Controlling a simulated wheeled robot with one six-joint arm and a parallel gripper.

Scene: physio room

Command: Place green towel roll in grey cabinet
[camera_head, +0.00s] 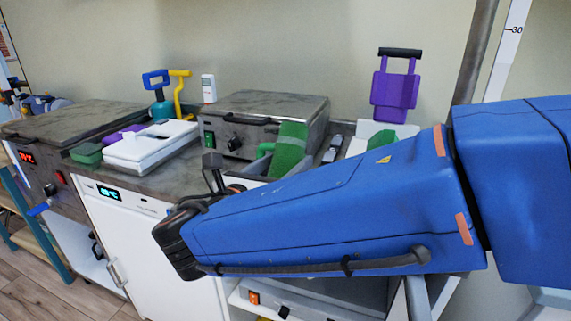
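The green towel roll (289,145) stands tilted at the middle of the counter, in or behind a grey bin-like holder whose lower part is hidden by my arm. My gripper (213,172) is at the left end of my blue arm, over the counter's front edge, left of the roll and apart from it. Only dark parts of it show, so its opening is unclear. I cannot tell which thing is the grey cabinet; a grey-fronted unit (340,290) with an orange switch sits low under the counter, partly covered by my arm.
A metal-topped box with a knob (262,108) stands behind the roll. A white tray (150,147) and green tub (87,153) lie left. A purple case (395,90) stands at the back right. Below left is a white-fronted appliance (140,245) with a handle.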

